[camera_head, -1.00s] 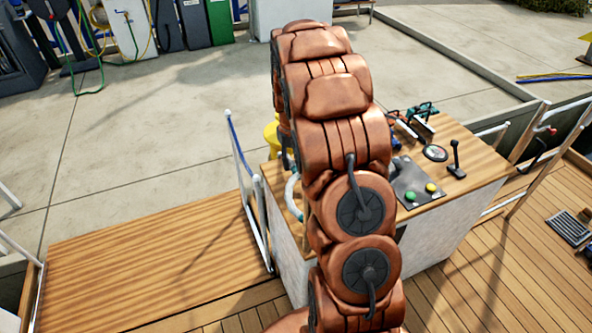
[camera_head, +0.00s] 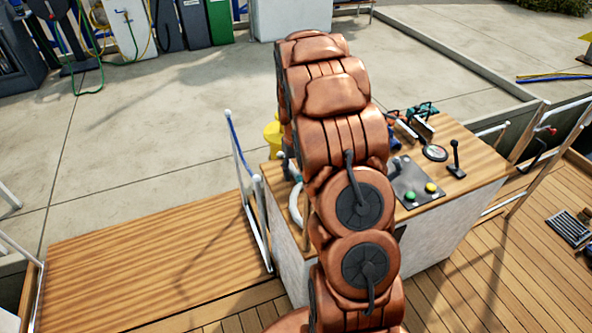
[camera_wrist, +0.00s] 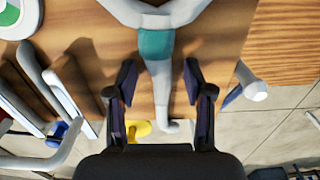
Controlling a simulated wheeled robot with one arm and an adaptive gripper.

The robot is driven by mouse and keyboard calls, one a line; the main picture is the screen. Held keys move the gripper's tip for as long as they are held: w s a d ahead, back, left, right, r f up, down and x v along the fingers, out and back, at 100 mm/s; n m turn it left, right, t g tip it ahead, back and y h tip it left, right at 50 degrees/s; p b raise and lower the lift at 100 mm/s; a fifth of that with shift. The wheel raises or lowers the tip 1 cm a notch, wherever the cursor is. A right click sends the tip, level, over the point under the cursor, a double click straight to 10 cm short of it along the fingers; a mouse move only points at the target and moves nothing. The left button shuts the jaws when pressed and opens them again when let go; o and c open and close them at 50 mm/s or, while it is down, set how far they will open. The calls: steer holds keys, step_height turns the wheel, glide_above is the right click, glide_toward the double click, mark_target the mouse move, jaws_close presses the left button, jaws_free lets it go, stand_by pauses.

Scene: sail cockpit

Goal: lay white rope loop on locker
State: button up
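The white rope loop (camera_wrist: 160,62) lies in the middle of the wrist view. It has a teal band and a tail that points toward the bottom of the picture; its ring runs out of the top edge. My gripper (camera_wrist: 160,88) is open, with one finger on each side of the teal band and tail and a gap on both sides. In the head view, part of the white loop (camera_head: 296,205) shows at the left edge of a wood-topped block (camera_head: 460,195); my arm hides the rest and my gripper. Which wooden surface is the locker I cannot tell for sure.
A wide bare wooden surface (camera_head: 150,255) lies to the left, past a white rail (camera_head: 250,200). On the block stand a panel with green and yellow buttons (camera_head: 415,185), a lever (camera_head: 456,162) and a round dial (camera_head: 435,153). A yellow object (camera_wrist: 138,130) shows beyond the tail.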

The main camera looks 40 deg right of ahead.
step_height(320, 180, up, 12)
stand_by(0.8)
steer(key=s+a+r, duration=0.4)
steer(key=s+a, duration=0.3)
steer(key=a, duration=0.3)
steer(key=s+a+n+g, duration=0.1)
steer(key=s+a, duration=0.6)
steer(key=s, duration=0.6)
steer(key=s+a+n+g, duration=0.1)
steer(key=s+a+n, duration=0.1)
steer(key=s+a, duration=0.5)
steer(key=s, duration=0.6)
steer(key=shift+a+g, duration=0.4)
